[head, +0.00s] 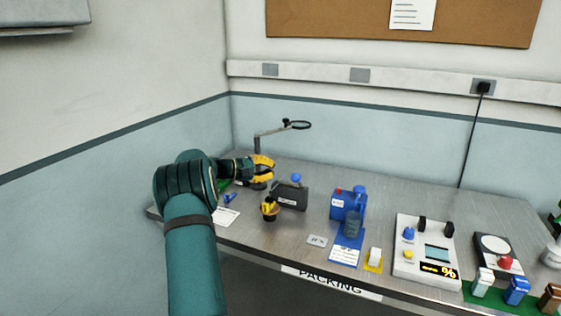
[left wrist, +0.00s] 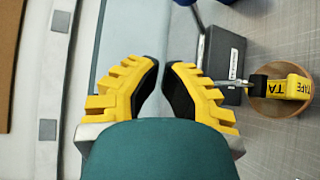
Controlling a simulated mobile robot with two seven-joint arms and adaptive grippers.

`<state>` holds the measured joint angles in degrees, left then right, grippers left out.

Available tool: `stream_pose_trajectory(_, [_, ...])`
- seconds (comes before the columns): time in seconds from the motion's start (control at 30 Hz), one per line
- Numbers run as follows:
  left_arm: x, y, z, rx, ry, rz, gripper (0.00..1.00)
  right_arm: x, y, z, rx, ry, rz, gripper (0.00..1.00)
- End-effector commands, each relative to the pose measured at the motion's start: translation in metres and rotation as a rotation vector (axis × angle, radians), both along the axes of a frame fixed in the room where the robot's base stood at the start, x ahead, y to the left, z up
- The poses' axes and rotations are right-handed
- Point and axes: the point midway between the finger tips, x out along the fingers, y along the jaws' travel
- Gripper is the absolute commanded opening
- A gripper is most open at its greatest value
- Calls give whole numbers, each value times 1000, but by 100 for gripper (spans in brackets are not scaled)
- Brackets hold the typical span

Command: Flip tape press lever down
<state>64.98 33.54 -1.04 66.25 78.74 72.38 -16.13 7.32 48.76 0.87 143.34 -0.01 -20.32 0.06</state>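My left gripper (head: 270,168) is over the back left of the bench, with its yellow fingers apart and nothing seen between them. Its fingers also fill the middle of the left wrist view (left wrist: 161,66). A dark box (head: 291,197) with a white label and a blue knob (head: 296,177) above it stands just right of and in front of the gripper. I take it for the tape press, but cannot read its label. The dark box also shows right of the fingers in the left wrist view (left wrist: 222,62); I see no contact. My right gripper is not in view.
A round holder (head: 269,212) with yellow tape stands in front of the box; it shows in the left wrist view (left wrist: 285,107). A magnifier lamp (head: 257,143) rises behind the gripper. A blue device (head: 341,205) and a white panel (head: 425,250) stand to the right.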

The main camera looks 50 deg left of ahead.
Motion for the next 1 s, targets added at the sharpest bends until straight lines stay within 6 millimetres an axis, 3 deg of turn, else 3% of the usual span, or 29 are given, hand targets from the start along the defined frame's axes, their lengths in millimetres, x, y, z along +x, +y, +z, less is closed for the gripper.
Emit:
stream_pose_trajectory(0.5, [-87,37,-59,0,1,3,0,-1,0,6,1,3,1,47])
stream_pose_trajectory(0.7, [-102,43,-70,0,0,1,0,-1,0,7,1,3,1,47])
stream_pose_trajectory(1.0, [-106,45,-72,1,0,0,0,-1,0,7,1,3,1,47])
